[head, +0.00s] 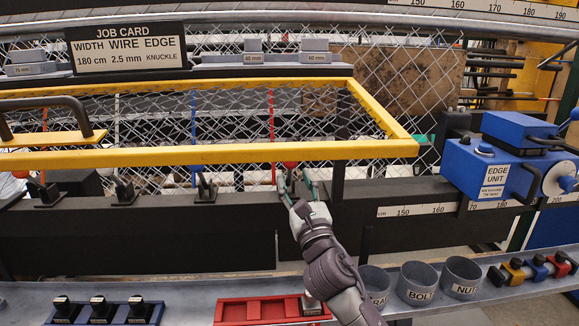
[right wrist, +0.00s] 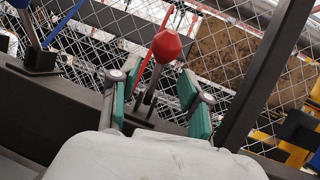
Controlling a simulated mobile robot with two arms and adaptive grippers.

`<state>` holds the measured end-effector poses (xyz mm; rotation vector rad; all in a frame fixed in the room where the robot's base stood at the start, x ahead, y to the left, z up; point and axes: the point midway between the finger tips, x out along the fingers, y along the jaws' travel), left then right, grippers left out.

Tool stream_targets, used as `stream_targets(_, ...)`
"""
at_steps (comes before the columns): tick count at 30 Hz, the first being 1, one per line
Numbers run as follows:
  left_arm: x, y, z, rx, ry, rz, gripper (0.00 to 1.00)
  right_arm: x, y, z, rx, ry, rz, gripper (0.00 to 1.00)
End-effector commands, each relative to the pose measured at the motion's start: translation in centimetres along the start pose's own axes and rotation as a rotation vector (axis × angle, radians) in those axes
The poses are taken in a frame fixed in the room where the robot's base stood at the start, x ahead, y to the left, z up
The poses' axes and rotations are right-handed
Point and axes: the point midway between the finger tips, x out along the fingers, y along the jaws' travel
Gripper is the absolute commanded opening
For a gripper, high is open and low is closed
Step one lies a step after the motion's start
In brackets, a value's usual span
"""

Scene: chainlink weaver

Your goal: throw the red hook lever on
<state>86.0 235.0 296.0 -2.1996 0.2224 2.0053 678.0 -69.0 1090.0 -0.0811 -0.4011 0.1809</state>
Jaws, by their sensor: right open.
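The red hook lever shows its faceted red knob (right wrist: 166,46) on a short grey stem in the right wrist view. In the head view its red knob (head: 290,165) is partly covered by my right gripper (head: 297,186). In the right wrist view my right gripper (right wrist: 160,84) is open. Its two green-padded fingers stand on either side of the lever's stem, with the knob just beyond the fingertips. I cannot tell whether a finger touches the lever. My left gripper is not in view.
A yellow guard frame (head: 230,154) runs just above the lever row. A dark post (right wrist: 268,70) stands close to the right of my right gripper. Other levers on black brackets (head: 205,190) stand to the left. The blue edge unit (head: 495,168) is at the right.

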Motion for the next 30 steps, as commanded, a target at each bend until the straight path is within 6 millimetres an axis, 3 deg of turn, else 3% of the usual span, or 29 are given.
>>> stream_targets(3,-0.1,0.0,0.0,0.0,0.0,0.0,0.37,2.2,0.0,0.1,0.003,0.0,0.0,0.47)
stream_targets(9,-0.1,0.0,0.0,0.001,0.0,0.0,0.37,4.2,0.0,0.0,0.001,0.001,0.0,0.47)
stream_targets(20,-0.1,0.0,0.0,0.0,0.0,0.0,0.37,4.7,0.0,0.0,0.002,0.0,0.0,0.47)
stream_targets(28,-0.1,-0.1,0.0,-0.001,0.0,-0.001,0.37,4.6,0.0,-0.1,0.002,0.001,0.0,0.02)
stream_targets(30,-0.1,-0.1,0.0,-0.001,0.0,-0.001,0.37,4.6,0.0,-0.1,0.002,0.001,0.0,0.0)
